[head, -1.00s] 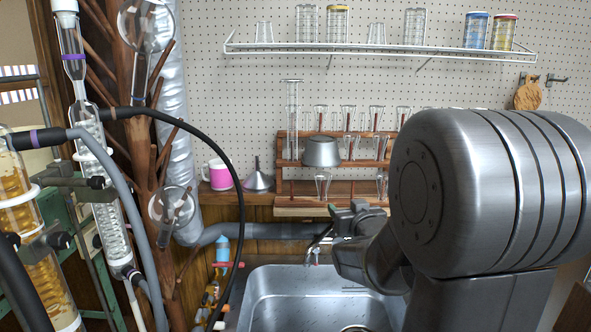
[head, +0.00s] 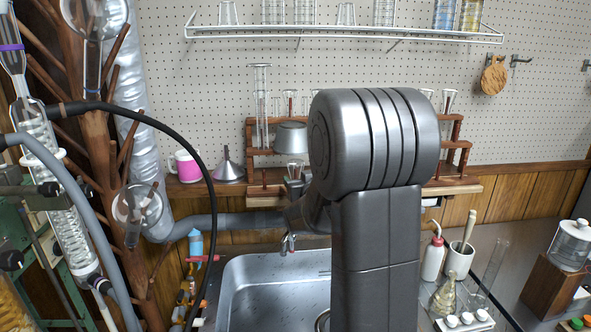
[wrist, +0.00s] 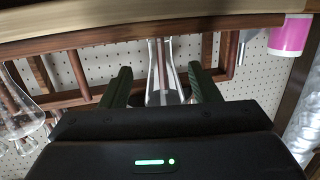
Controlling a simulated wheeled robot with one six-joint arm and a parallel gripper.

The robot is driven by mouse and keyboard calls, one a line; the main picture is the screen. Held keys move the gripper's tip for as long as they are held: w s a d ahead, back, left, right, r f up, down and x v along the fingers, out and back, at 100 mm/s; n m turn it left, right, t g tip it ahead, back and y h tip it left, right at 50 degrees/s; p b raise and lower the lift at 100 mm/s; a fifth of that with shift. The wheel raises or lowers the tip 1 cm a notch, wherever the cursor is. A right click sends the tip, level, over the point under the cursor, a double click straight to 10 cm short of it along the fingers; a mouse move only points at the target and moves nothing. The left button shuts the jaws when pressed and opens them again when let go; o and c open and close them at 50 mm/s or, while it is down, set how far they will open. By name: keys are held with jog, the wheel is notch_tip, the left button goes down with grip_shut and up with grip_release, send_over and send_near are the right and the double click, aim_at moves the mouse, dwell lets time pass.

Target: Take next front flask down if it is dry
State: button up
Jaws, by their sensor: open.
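A clear conical flask (wrist: 165,88) sits upside down over a peg at the front of the wooden rack (head: 455,187). My gripper (wrist: 160,69) is open, with one dark green finger on each side of that flask; I see no clear contact. The wrist view is inverted, so the flask's wide base shows at the bottom. In the head view the same flask (head: 295,170) shows just above my gripper (head: 296,186). I cannot tell whether its glass carries drops. Another flask (wrist: 18,110) hangs at the left of the wrist view. My arm hides much of the rack.
A pink mug (head: 186,167) and a funnel (head: 228,168) stand left of the rack. The sink (head: 270,285) with its tap (head: 289,243) lies below. Glassware and a wash bottle (head: 433,255) stand at right.

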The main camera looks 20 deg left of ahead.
aim_at(296, 178)
jog(key=shift+p+x, duration=0.75)
jog(key=shift+x, duration=1.85)
jog(key=shift+s, duration=0.15)
jog(key=shift+c, duration=0.5)
jog(key=c, duration=0.9)
